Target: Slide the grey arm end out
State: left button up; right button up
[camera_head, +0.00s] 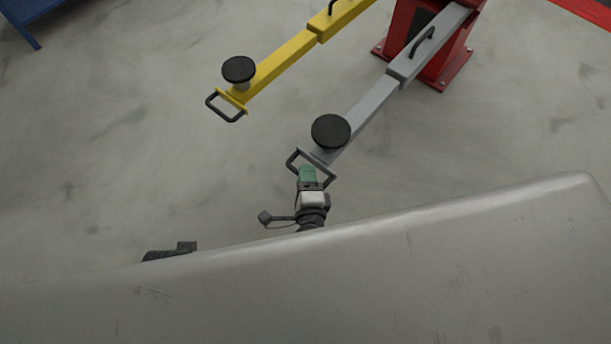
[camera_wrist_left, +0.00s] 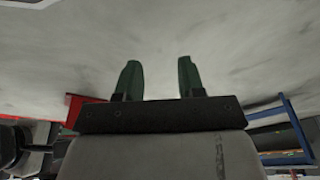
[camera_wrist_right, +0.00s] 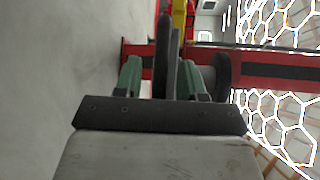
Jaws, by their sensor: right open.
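The grey arm (camera_head: 372,105) runs from a red post down to a round black pad (camera_head: 330,130) near its end. A black loop handle (camera_head: 293,158) is on the grey arm end. My right gripper (camera_head: 307,172), with green fingers, is at this handle and partly covers it. In the right wrist view the dark handle (camera_wrist_right: 163,45) stands between the two spread green fingers, which are open around it. In the left wrist view my left gripper (camera_wrist_left: 158,78) is open and empty, over bare floor.
A yellow arm (camera_head: 285,65) with its own black pad (camera_head: 239,69) and loop handle lies to the left, apart from the grey one. The red post (camera_head: 440,60) stands at the back right. A blue frame (camera_head: 22,22) is at the top left. Grey floor between is clear.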

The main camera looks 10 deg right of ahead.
pick_arm(q)
notch_tip(320, 180, down, 3)
jog(key=shift+p, duration=0.4)
pick_arm(e)
jog(key=s+a+r, duration=0.1)
jog(key=s, duration=0.9)
jog(key=shift+s+r, duration=0.25)
jog(key=shift+r, duration=0.05)
pick_arm(q)
jog(key=shift+s, duration=0.2)
pick_arm(e)
jog(key=shift+a, duration=0.1)
